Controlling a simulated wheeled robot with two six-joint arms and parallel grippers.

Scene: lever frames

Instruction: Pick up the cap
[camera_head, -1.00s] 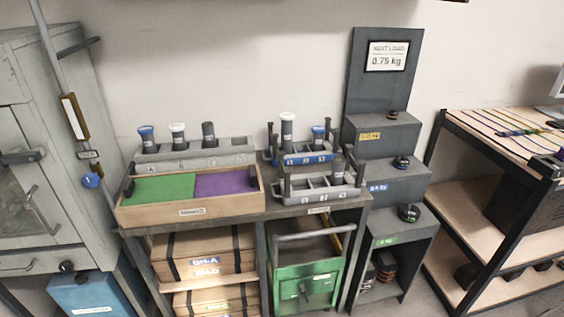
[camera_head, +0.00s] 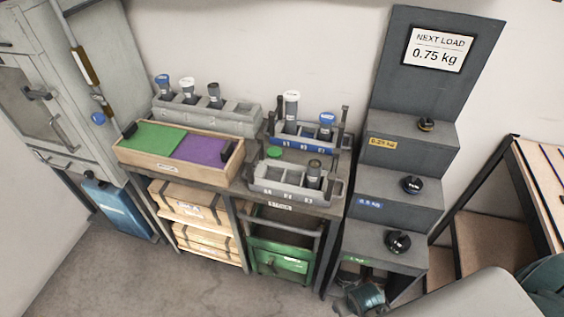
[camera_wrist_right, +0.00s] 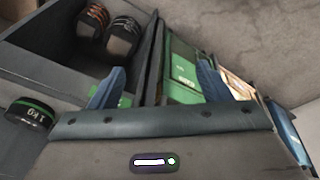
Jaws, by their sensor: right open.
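A small green disc that looks like a cap (camera_head: 274,152) lies on the bench top, between the blue rack and the front grey rack. It does not clearly show in the right wrist view. My right gripper (camera_wrist_right: 158,82) is open, with two blue fingers apart and nothing between them. It points toward the lower part of the bench and the weight stand, away from the green cap. Part of my right arm (camera_head: 485,297) shows at the lower right of the head view. My left gripper is not in view.
The back grey rack (camera_head: 235,118) and blue rack (camera_head: 290,140) hold capped bottles; the front grey rack (camera_head: 285,183) holds a dark one. A tray with green and purple mats (camera_head: 170,168) sits left. The stepped weight stand (camera_head: 385,215) rises right of the bench.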

